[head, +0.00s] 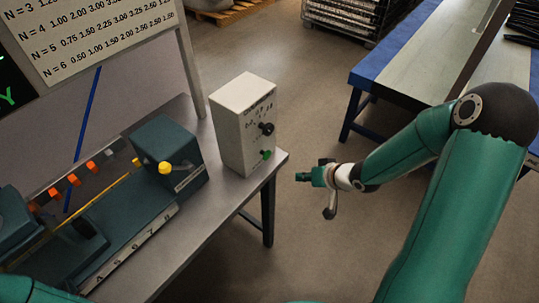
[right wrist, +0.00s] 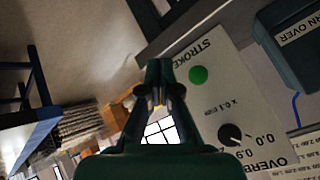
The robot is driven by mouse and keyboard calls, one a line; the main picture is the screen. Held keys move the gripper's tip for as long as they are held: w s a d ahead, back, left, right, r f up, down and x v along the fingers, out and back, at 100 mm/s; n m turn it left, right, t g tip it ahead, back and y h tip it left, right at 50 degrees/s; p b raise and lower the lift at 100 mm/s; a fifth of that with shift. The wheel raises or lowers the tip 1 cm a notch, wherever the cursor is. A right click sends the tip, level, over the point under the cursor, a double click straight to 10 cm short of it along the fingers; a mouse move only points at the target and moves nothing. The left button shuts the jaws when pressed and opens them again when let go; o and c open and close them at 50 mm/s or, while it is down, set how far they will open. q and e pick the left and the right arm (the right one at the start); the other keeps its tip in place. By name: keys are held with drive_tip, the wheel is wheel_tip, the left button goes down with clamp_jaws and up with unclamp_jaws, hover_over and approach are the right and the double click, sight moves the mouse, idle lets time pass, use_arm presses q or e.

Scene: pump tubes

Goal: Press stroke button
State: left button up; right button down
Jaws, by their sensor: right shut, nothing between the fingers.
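The green stroke button (head: 266,154) sits low on the front face of a white control box (head: 230,125) at the table's right end. In the right wrist view the button (right wrist: 198,75) lies to the right of the fingertips, beside the printed word "STROKE". My right gripper (head: 303,177) is shut and empty. In the head view it is to the right of and slightly below the button, apart from it. In the right wrist view the shut fingers (right wrist: 158,72) point up the picture. My left gripper does not show.
A black knob (head: 267,129) sits above the button on the box. A teal machine (head: 165,150) with a yellow knob (head: 165,168) stands left of the box on the grey table (head: 222,193). A blue-edged bench (head: 375,75) stands at the back right. Open floor lies between.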

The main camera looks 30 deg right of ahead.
sight(267, 155)
drive_tip(key=shift+w, duration=0.1)
drive_tip(key=w+a+b, duration=0.1)
drive_tip(key=w+a, duration=0.2)
drive_tip(key=w, duration=0.5)
drive_tip(key=shift+a, duration=0.2)
idle(1.1)
drive_tip(key=shift+w+a, duration=0.1)
drive_tip(key=shift+w+a, duration=0.1)
drive_tip(key=shift+w, duration=0.1)
